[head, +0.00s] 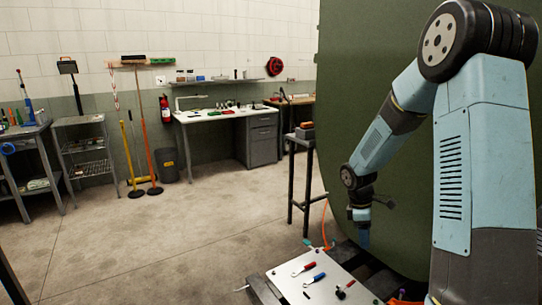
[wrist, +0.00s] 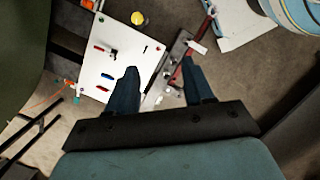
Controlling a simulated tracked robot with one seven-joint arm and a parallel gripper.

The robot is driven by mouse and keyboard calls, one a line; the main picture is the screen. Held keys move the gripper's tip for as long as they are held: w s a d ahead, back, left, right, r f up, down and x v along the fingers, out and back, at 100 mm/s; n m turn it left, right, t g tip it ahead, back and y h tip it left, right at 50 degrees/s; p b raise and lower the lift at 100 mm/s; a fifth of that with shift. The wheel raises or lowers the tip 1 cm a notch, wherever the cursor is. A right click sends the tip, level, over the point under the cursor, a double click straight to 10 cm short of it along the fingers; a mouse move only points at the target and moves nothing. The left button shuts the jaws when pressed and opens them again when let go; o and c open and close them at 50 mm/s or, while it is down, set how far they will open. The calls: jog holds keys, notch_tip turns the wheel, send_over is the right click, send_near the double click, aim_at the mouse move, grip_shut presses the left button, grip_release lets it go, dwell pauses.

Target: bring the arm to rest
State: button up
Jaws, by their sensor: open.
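My arm bends down from the upper right of the head view, in front of a large green curved panel (head: 390,45). My gripper (head: 362,232) hangs above the far side of a white tool plate (head: 284,283), with its tip low beside the panel. In the wrist view my gripper (wrist: 160,82) has its two dark blue fingers spread apart with nothing between them.
A workbench (head: 225,114), a cart (head: 85,145) and brooms line the back wall. A yellow round object (wrist: 138,18) is beside the plate. The floor at left (head: 200,225) is clear.

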jog(key=s+a+r+m+t, duration=0.15)
jog(key=s+r+m, duration=0.3)
jog(key=r, duration=0.45)
jog(key=s+a+r+m+t, duration=0.1)
jog(key=s+r+m+t, duration=0.15)
jog(key=s+r, duration=0.5)
jog(key=s+a+r+m+t+y, duration=0.2)
jog(key=s+a+r+m, duration=0.1)
jog(key=s+r+m, duration=0.4)
jog(key=shift+s+a+r+t, duration=0.15)
jog(key=shift+s+r, duration=0.6)
jog(key=shift+s, duration=1.2)
jog(key=shift+s+r+t, duration=0.25)
jog(key=shift+s+r, duration=0.5)
jog(key=shift+s, duration=1.15)
